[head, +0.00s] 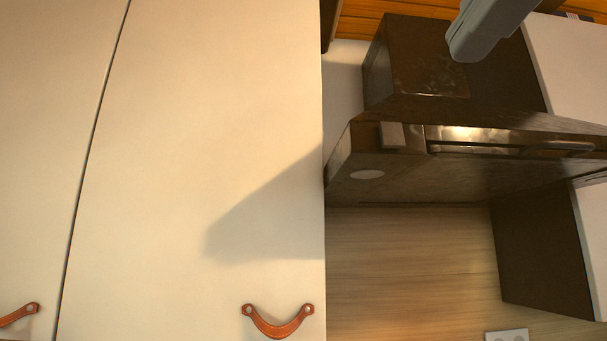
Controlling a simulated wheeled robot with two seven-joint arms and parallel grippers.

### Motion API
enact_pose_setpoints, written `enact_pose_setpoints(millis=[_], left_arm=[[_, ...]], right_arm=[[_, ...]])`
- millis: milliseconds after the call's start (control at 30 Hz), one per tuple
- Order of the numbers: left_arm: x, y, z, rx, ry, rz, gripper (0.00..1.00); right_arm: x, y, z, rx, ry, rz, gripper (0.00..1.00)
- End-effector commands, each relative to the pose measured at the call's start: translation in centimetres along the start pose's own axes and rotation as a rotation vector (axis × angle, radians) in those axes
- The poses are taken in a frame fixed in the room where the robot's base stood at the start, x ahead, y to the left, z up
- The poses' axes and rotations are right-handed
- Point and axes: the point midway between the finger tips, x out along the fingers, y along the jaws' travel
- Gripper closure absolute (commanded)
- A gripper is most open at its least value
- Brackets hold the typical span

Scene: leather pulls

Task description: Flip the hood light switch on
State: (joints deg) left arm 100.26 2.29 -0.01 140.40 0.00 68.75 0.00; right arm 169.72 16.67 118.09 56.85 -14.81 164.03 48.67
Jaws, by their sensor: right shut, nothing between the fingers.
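The dark range hood (440,180) hangs in the right half of the head view, between cabinets. Its front edge carries a small pale square piece (392,135), which may be the light switch; I cannot tell its position. A pale round disc (367,174), perhaps a lamp, sits on the hood's lower face. My right gripper (462,45) is at the top right, grey, shut and empty. In the picture it is above the hood's front edge, apart from the pale square. My left gripper is not in view.
Cream cabinet doors (200,120) with brown leather pulls (278,324) fill the left side. A metallic strip and a grey bar-like handle (560,147) run along the hood front. A wood-look panel (410,270) and a white outlet (507,335) show below.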

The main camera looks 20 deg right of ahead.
Motion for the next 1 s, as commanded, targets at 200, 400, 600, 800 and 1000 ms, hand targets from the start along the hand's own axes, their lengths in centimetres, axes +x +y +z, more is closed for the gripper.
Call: enact_pose_setpoints(millis=[200, 400, 600, 800, 1000], left_arm=[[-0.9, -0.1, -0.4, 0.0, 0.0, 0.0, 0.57], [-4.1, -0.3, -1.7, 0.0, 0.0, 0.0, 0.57], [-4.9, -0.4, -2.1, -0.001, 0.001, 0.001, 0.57], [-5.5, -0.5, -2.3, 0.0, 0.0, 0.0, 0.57], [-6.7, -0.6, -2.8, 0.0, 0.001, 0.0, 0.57]], right_arm=[[0.1, 0.6, 0.2, -0.003, -0.006, 0.007, 1.0], [1.0, 1.6, 0.3, -0.004, -0.009, 0.019, 1.0], [4.3, -0.1, 0.1, -0.008, -0.007, -0.003, 1.0], [8.8, 0.2, 0.0, -0.008, -0.001, -0.006, 1.0], [12.4, 0.2, -0.1, -0.006, -0.001, -0.004, 1.0]])
